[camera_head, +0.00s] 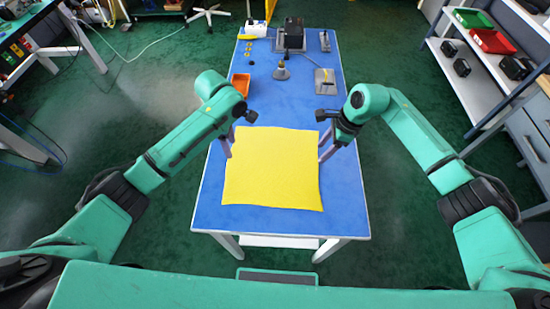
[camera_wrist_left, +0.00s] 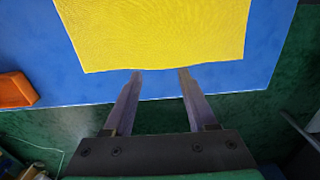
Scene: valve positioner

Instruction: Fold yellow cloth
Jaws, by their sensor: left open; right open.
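The yellow cloth (camera_head: 272,170) lies flat and spread out on the blue table (camera_head: 340,210), near its front end. In the left wrist view the cloth (camera_wrist_left: 155,30) fills the upper middle, with one edge just beyond the fingertips. My left gripper (camera_head: 228,145) is at the cloth's left side, near its far left corner. In the left wrist view its two fingers (camera_wrist_left: 160,74) are apart with nothing between them. My right gripper (camera_head: 322,150) is at the cloth's right side near the far right corner, open. Whether either gripper touches the cloth cannot be told.
An orange bin (camera_head: 240,84) stands on the table beyond the left gripper; it also shows in the left wrist view (camera_wrist_left: 14,90). A grey metal fixture (camera_head: 326,82), a cone-shaped part (camera_head: 281,72) and a black device (camera_head: 293,35) stand farther back. Shelves (camera_head: 480,60) stand at the right.

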